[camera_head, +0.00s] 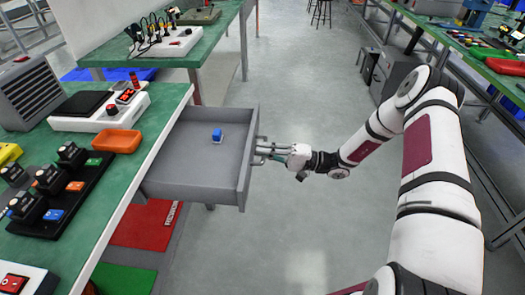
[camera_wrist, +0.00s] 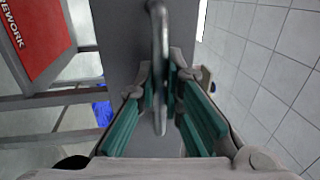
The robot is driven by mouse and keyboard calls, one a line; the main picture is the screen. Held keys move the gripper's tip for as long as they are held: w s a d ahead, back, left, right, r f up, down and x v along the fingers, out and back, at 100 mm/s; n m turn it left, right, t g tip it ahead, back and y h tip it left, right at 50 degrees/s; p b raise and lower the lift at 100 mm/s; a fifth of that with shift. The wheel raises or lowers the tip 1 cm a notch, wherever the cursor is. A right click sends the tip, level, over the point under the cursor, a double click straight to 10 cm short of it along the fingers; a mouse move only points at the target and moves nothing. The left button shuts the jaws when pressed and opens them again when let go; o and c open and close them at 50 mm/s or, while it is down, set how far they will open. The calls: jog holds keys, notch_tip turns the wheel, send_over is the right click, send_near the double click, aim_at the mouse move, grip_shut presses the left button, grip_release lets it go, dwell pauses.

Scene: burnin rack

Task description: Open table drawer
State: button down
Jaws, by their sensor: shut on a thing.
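The grey table drawer (camera_head: 246,178) stands pulled out from under the green-topped table (camera_head: 112,181), and its inside is in plain view. My gripper (camera_head: 264,151) is at the drawer's front, shut on the bar handle. In the wrist view the drawer handle (camera_wrist: 157,50) runs between the green finger pads of my gripper (camera_wrist: 160,95). The grey drawer front (camera_wrist: 124,40) shows behind it. A small blue block (camera_head: 217,135) sits inside the drawer, towards its far side.
The table holds an orange tray (camera_head: 117,142), a white control box (camera_head: 100,118) and a black fixture board (camera_head: 62,215). The floor (camera_head: 290,225) in front is clear. Another bench stands at right.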

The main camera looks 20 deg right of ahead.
jog(key=c, duration=2)
grip_release()
jog(key=shift+o, duration=0.2)
jog(key=shift+d, duration=0.1)
jog(key=v, duration=1.2)
